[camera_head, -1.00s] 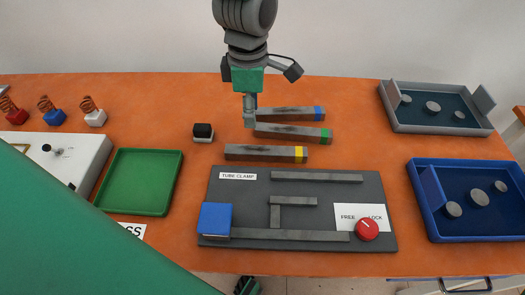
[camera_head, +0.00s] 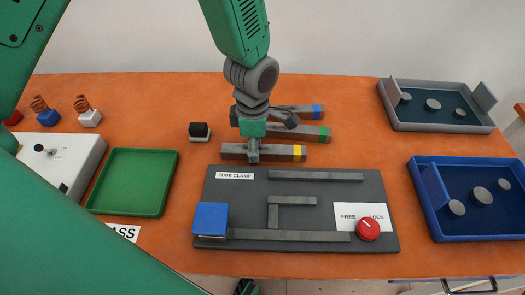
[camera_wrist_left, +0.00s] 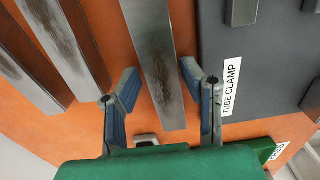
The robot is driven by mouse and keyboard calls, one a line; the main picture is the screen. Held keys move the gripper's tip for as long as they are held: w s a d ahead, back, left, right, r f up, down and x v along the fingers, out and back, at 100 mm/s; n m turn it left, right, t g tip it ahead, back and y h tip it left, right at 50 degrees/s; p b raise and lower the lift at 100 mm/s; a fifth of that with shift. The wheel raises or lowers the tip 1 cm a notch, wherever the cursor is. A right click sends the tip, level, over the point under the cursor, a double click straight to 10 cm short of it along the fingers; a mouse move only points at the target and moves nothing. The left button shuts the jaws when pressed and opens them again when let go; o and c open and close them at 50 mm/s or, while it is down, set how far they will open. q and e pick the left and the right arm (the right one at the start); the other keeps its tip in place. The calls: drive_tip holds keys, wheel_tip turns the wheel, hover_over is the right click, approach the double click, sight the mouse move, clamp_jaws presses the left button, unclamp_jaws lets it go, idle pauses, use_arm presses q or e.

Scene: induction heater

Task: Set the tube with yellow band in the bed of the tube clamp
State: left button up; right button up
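The tube with yellow band (camera_head: 275,151) lies on the orange table just behind the tube clamp board. Its yellow band (camera_head: 300,153) is at its right end. My left gripper (camera_head: 254,157) is over this tube, left of its middle. In the left wrist view my left gripper (camera_wrist_left: 158,68) is open, with one finger on each side of a grey tube (camera_wrist_left: 152,45); the band is out of that view. The tube clamp (camera_head: 300,205) is a dark board with grey bars, a blue block (camera_head: 211,219) and a red knob (camera_head: 368,229).
Tubes with green (camera_head: 323,135) and blue (camera_head: 317,111) bands lie behind. A small black-and-white block (camera_head: 200,131) and a green tray (camera_head: 133,205) are to the left. A blue tray (camera_head: 470,236) and a grey tray (camera_head: 440,129) stand at right.

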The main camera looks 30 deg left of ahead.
use_arm(q)
drive_tip(key=shift+d+r, duration=0.1)
drive_tip(key=shift+d, duration=0.35)
clamp_jaws()
use_arm(e)
drive_tip(key=shift+d+f, duration=0.1)
drive_tip(key=shift+d, duration=0.3)
use_arm(q)
drive_tip(key=shift+a, duration=0.15)
